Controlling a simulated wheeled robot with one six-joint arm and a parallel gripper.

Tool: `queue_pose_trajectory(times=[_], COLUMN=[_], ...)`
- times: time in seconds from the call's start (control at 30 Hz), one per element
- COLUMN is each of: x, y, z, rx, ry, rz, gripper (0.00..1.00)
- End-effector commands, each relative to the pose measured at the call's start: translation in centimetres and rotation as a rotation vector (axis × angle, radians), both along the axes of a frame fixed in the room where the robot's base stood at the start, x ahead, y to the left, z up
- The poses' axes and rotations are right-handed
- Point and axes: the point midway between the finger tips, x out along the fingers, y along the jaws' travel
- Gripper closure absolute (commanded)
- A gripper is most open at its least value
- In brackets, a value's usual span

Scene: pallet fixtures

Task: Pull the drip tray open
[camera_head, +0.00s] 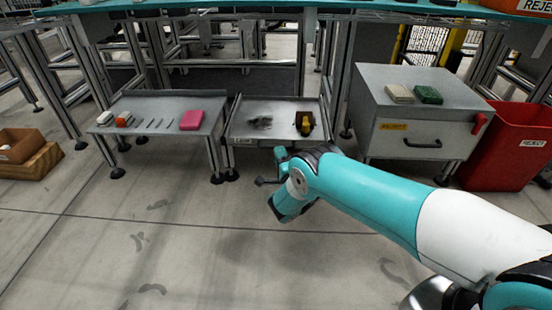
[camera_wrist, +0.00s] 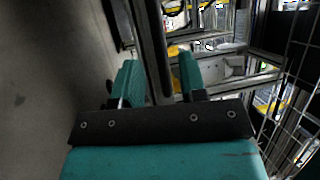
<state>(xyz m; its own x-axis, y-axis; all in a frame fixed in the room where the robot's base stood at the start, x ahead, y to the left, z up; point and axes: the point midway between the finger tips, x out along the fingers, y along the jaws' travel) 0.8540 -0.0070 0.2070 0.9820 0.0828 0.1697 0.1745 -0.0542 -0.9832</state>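The drip tray (camera_head: 279,103) is the shallow grey metal tray in the middle of the head view. A dark stain and a yellow-and-black item lie on it. My gripper (camera_wrist: 158,62) is in front of the tray; in the head view my wrist hides most of it and part of the tray's front. In the wrist view its two teal fingers are apart. A long dark metal bar (camera_wrist: 150,40) runs between them in the picture, probably the tray's front edge or handle. I cannot tell whether the fingers touch it.
A low table (camera_head: 150,103) with a pink block (camera_head: 191,120) and small items stands left. A grey drawer cabinet (camera_head: 398,140) with a dark handle stands right, beside a red reject bin (camera_head: 512,150). The floor (camera_head: 170,250) in front is clear.

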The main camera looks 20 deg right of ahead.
Motion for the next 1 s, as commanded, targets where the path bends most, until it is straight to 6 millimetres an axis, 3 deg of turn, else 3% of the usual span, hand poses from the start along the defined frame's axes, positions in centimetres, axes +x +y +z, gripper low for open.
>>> queue_pose_trajectory(times=[0.1, 0.3, 0.77, 0.8, 0.97, 1.0], x=[1.7, 3.4, 4.1, 4.1, 4.1, 4.1], y=[0.0, 0.2, 0.4, 0.4, 0.4, 0.4], z=[-0.1, 0.4, 0.8, 0.8, 0.8, 0.8], rx=[0.002, 0.002, -0.001, -0.001, -0.001, -0.001], ry=[-0.004, -0.002, -0.001, -0.001, -0.001, -0.001], rz=[-0.002, -0.003, 0.001, 0.001, 0.001, 0.001], gripper=[0.61, 0.61, 0.61, 0.64, 1.00, 1.00])
